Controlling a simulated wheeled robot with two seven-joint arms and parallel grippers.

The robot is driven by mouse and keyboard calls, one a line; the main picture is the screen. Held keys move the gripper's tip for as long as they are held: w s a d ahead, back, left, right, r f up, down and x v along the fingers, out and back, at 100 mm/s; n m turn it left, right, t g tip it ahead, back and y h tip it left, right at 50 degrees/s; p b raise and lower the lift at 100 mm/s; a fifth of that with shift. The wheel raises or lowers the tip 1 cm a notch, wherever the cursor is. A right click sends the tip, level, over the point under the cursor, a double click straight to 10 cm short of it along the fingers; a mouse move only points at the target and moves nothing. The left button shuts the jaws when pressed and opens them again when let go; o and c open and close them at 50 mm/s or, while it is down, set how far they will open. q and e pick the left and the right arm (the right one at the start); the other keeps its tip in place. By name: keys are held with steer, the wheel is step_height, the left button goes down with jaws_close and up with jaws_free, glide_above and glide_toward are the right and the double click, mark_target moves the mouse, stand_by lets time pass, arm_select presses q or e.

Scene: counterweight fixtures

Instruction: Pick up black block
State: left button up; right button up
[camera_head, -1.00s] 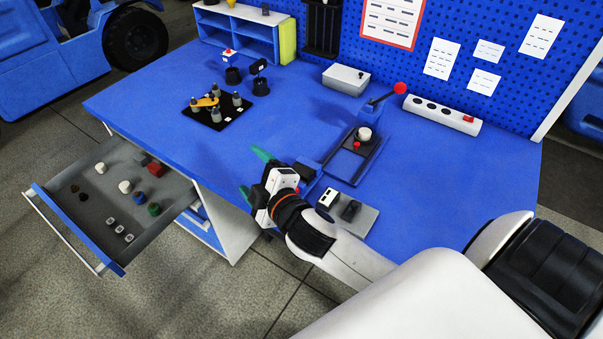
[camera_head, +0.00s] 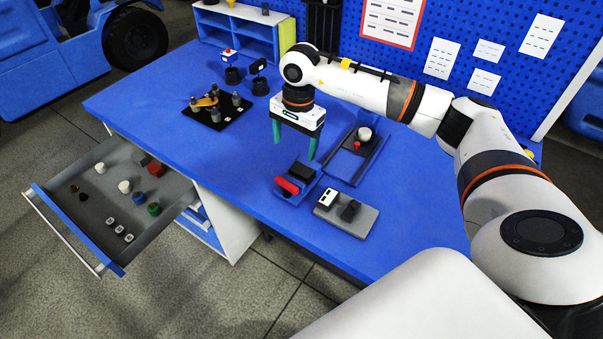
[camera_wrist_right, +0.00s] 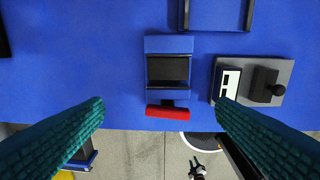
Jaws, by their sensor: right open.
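My right gripper (camera_head: 294,142) hangs above the table with its green fingers pointing down, open and empty; its fingers also show in the right wrist view (camera_wrist_right: 160,104). A blue fixture (camera_wrist_right: 168,44) with a dark, block-like centre (camera_wrist_right: 168,70) and a red bar (camera_wrist_right: 167,112) lies below, between the fingers in that view. A black block with a round knob (camera_wrist_right: 263,85) sits on a grey plate (camera_head: 364,219), beside a white piece (camera_head: 327,198). I cannot tell which is the task's block. My left gripper is out of view.
The open drawer (camera_head: 62,212) holds several small pieces, including a red block (camera_head: 155,170). A black tray (camera_head: 215,120) with grey posts stands at the table's left. The front-left tabletop is clear.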

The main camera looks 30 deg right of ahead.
steer(key=d+h, duration=0.1)
steer(key=d, duration=0.1)
steer(key=p, duration=0.2)
glide_above(301, 170)
steer(key=f, duration=0.5)
steer(key=shift+s+d+f, duration=0.1)
steer(key=shift+d+f, duration=0.1)
steer(key=shift+f, duration=0.15)
steer(key=f, duration=0.2)
steer(key=f+p, duration=0.1)
steer(key=f, duration=0.1)
steer(key=shift+a+f, duration=0.2)
steer(key=shift+f, duration=0.65)
steer(key=shift+c, duration=0.2)
steer(key=shift+r, duration=0.1)
steer(key=c, duration=1.1)
